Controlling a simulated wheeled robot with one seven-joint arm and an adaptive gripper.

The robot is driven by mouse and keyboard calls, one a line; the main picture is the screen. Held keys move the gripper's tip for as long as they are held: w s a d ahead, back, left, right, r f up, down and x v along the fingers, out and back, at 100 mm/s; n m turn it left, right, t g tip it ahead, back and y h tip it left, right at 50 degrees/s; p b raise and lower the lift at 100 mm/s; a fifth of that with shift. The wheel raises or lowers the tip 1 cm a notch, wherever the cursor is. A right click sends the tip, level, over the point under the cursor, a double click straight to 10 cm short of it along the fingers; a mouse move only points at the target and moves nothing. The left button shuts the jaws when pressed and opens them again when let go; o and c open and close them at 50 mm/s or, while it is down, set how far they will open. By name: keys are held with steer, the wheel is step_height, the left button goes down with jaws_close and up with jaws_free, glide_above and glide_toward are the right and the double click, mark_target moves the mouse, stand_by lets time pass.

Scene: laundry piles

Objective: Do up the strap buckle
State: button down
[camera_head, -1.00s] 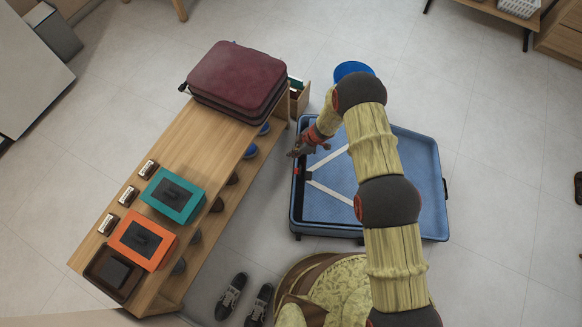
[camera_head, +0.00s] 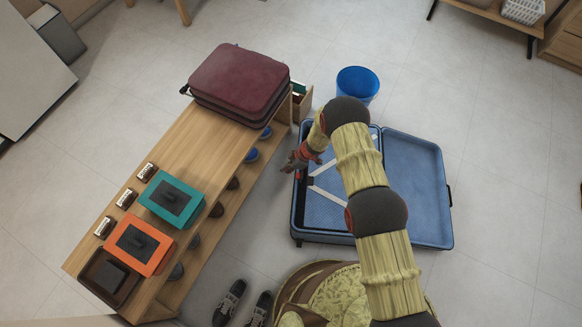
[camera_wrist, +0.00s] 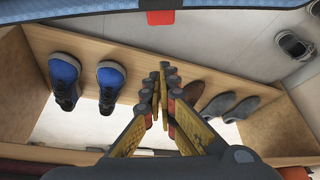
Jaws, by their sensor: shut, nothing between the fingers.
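The open blue suitcase (camera_head: 415,190) lies on the floor. Two white straps (camera_head: 330,196) run in a V across its left half and meet near the left rim. My gripper (camera_head: 287,166) is at that left rim, above or just outside it. In the wrist view, my gripper (camera_wrist: 160,88) has its fingers together with nothing between them. A black piece with a red part (camera_wrist: 160,12) sits on the blue edge at the top of that view; it may be the buckle. I cannot tell whether its halves are joined. My arm hides part of the suitcase.
A wooden bench (camera_head: 190,150) stands left of the suitcase, with a maroon case (camera_head: 238,78) and boxes on top. Blue shoes (camera_wrist: 110,78) and others sit on its lower shelf. A blue bin (camera_head: 357,84) stands behind the suitcase. Floor to the right is clear.

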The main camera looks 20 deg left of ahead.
mark_target(299, 176)
steer(key=d+f+b, duration=0.2)
steer(key=f, duration=0.1)
steer(key=shift+w+d, duration=0.35)
steer(key=shift+w, duration=0.05)
